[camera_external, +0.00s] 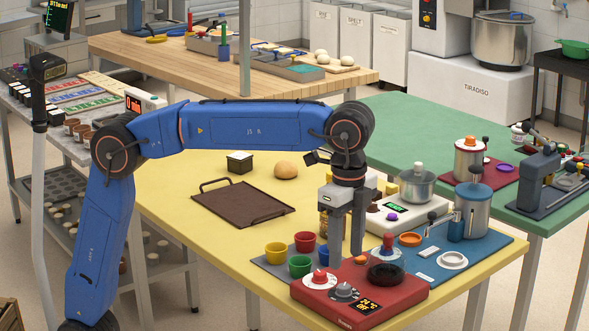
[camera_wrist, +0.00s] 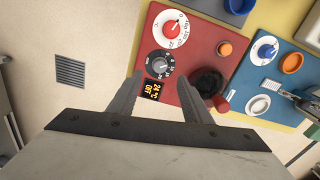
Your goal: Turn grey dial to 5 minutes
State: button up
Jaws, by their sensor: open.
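The grey dial (camera_external: 344,291) sits on top of a red control box (camera_external: 320,300) at the front of the yellow table. In the wrist view, the grey dial (camera_wrist: 160,63) lies between and just beyond my fingertips; its scale marks are too small to read. My gripper (camera_external: 346,262) points down above the box, open and empty. Its two fingers also show in the wrist view (camera_wrist: 160,79), apart from the dial. A white dial with a red knob (camera_wrist: 171,28) is beside the grey one. The box's display (camera_wrist: 153,93) reads 24 °C and OFF.
On the red box are a dark round piece (camera_wrist: 208,82) and an orange button (camera_wrist: 226,48). Coloured cups (camera_external: 300,266) stand left of the box. A blue mat (camera_external: 480,250) with a canister lies to the right. A brown tray (camera_external: 243,203) lies behind.

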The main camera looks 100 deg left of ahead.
notch_tip(320, 180, up, 10)
dwell(0.4)
dwell(0.4)
jog(key=s+a+f+n+t, duration=0.1)
jog(key=s+a+f, duration=0.2)
jog(key=s, duration=0.5)
jog(key=s+a+f+n+t, duration=0.1)
jog(key=s+a+f+n, duration=0.15)
jog(key=s, duration=0.45)
jog(key=s+a+f+t, duration=0.1)
jog(key=s+a+f, duration=0.2)
jog(key=s, duration=0.5)
jog(key=s+a+f+n+t, duration=0.1)
jog(key=s+f+n, duration=0.1)
jog(key=s+f, duration=0.8)
jog(key=s+a+f+n, duration=0.1)
jog(key=s+a+f, duration=0.1)
jog(key=s+f, duration=0.8)
notch_tip(320, 180, down, 3)
jog(key=shift+s+r+n+t, duration=0.2)
jog(key=shift+s+n+t, duration=0.15)
jog(key=shift+s+t, duration=0.05)
